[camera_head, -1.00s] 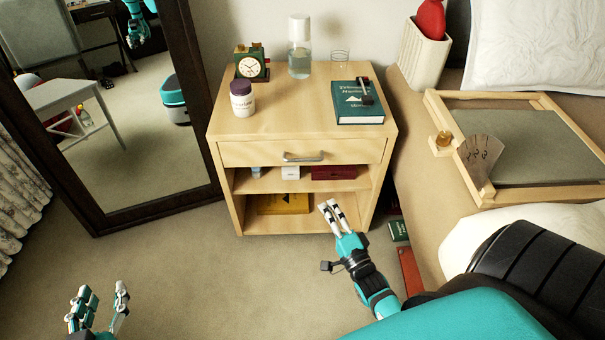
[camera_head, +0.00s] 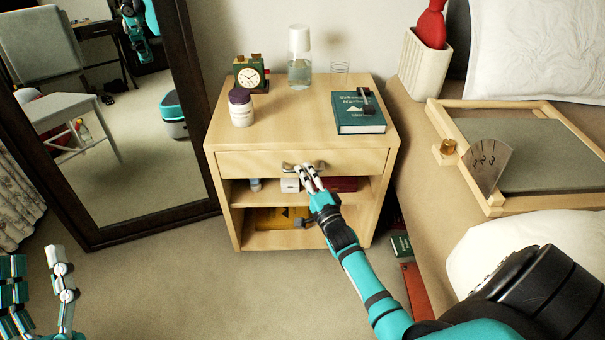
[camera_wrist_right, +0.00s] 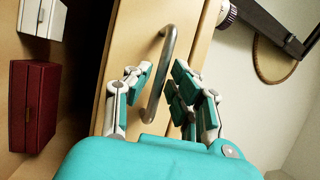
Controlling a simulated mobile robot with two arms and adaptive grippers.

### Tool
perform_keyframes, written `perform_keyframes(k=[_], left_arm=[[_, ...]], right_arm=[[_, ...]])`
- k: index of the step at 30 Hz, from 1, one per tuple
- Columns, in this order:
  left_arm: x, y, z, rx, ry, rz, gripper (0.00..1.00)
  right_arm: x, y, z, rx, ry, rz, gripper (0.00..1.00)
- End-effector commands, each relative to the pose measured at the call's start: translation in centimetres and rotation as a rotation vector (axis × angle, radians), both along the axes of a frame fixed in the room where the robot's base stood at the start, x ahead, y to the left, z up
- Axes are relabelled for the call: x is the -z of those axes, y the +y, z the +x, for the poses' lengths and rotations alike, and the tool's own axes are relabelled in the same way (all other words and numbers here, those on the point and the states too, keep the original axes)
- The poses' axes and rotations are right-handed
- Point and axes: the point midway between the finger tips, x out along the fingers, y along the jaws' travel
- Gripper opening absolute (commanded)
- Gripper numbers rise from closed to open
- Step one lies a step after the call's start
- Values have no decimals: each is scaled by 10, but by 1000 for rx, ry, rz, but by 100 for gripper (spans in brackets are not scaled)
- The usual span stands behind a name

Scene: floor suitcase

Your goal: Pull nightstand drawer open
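The wooden nightstand (camera_head: 220,195) stands against the wall, with its drawer (camera_head: 240,163) shut. The metal bar handle (camera_head: 289,166) is on the drawer front, and it also shows in the right wrist view (camera_wrist_right: 161,75). My right gripper (camera_head: 307,172) is at the handle. In the right wrist view my right gripper (camera_wrist_right: 160,88) is open, with its fingers apart on either side of the handle bar and no clear grip on it. My left gripper (camera_head: 38,268) is open and empty at the lower left, away from the nightstand.
A clock (camera_head: 249,74), a jar (camera_head: 241,108), a bottle (camera_head: 300,58), a glass (camera_head: 340,73) and a green book (camera_head: 357,113) stand on the nightstand top. A mirror (camera_head: 105,235) is at left, the bed (camera_head: 430,205) at right. The floor in front is clear.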

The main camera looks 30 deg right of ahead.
Motion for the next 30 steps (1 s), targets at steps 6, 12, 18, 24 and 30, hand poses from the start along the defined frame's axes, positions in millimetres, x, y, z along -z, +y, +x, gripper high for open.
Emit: perform_keyframes(k=[6, 12, 18, 24, 30], left_arm=[[-14, 1, -13, 6, -110, -32, 40], [-18, 1, -15, 7, -128, -37, 40], [-17, 1, -15, 7, -127, -37, 40], [-17, 1, -15, 7, -126, -37, 40], [-17, 2, -15, 6, -126, -36, 40]], right_arm=[[-2, -2, 15, -1, -1, -1, 21], [-3, -3, 18, 0, 1, 0, 21], [-3, -3, 17, 0, 1, -1, 13], [-3, -3, 17, 0, 1, -1, 0], [-2, -3, 17, 0, 2, -2, 0]])
